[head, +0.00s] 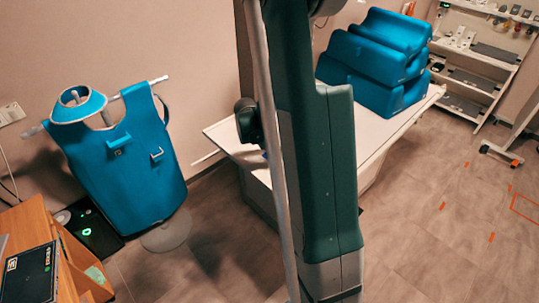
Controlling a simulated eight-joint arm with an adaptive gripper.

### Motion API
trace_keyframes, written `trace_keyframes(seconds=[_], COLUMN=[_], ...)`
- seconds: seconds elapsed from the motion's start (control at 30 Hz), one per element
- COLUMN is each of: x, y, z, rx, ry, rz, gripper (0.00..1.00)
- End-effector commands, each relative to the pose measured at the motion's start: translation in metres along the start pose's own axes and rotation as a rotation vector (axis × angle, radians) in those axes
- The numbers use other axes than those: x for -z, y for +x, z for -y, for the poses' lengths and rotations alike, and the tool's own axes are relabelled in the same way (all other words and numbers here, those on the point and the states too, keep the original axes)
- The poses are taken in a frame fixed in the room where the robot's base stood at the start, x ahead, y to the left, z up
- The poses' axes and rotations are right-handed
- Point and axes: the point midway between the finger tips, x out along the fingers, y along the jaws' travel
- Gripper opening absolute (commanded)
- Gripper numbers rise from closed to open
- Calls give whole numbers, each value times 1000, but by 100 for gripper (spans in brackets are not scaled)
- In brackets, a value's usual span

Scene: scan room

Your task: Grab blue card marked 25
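I cannot make out a blue card marked 25 for certain. A tiny blue patch (265,155) shows beside my arm, over the white table (225,133); it is too small to identify. A dark part that looks like my gripper (248,122) shows at the left edge of my arm, above the table's near end. Its fingers are mostly hidden behind my arm, so I cannot see whether they are open or shut, or on anything.
Blue cushions (375,60) are stacked on the table's far end. A blue apron (125,165) hangs on a stand at left. A wooden desk (75,255) carries a black device (30,274). Shelves (480,60) stand at back right. The floor (440,220) at right is largely clear.

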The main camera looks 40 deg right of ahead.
Motion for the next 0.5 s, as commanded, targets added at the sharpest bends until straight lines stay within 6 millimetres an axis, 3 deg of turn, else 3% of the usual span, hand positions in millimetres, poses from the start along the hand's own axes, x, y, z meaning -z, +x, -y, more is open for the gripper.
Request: trace_keyframes(seconds=[0.17, 0.4, 0.5], x=[0, 0, 0], y=[0, 0, 0], z=[0, 0, 0], rx=[0, 0, 0], ry=[0, 0, 0], rz=[0, 0, 0], gripper=[54, 24, 24])
